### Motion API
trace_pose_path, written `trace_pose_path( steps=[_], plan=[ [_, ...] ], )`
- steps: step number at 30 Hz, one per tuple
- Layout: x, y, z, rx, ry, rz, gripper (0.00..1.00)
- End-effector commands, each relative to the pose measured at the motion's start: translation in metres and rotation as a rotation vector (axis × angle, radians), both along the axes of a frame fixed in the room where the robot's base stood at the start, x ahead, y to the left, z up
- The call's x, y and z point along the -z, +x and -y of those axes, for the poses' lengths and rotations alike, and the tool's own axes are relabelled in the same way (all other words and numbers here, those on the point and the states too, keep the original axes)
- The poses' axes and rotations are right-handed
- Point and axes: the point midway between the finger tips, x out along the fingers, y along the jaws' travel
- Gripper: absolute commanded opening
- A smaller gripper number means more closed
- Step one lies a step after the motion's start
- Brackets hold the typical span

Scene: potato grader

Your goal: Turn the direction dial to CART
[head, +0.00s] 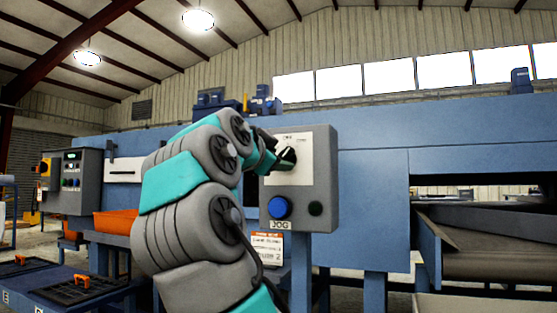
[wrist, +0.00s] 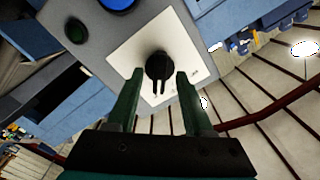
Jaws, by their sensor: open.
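The direction dial (wrist: 158,67) is a black round knob with a pointer ridge, on a white label plate (wrist: 120,52) of a grey control box. In the head view the dial (head: 288,156) shows at the upper part of the grey box (head: 325,180), partly hidden by my gripper. The label lettering is too small to read. My gripper (wrist: 158,75) is open, with its two dark green fingers on either side of the dial's lower part in the wrist view. I cannot tell whether they touch it. In the head view my gripper (head: 270,150) reaches the box from the left.
Below the dial are a blue button (head: 278,207) and a dark green button (head: 316,209), above a JOG label (head: 281,225). The blue machine (head: 375,180) stands behind. Another control panel (head: 72,182) and an orange tray (head: 116,221) are at left.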

Motion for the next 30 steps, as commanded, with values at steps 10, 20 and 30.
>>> trace_pose_path(
  steps=[10, 20, 30],
  plan=[
    [0.001, -0.05, -0.018, 0.0, 0.0, 0.001, 0.51],
    [0.001, -0.065, -0.024, 0.001, 0.0, -0.001, 0.51],
    [0.001, -0.065, -0.024, 0.001, 0.0, -0.001, 0.51]
  ],
)
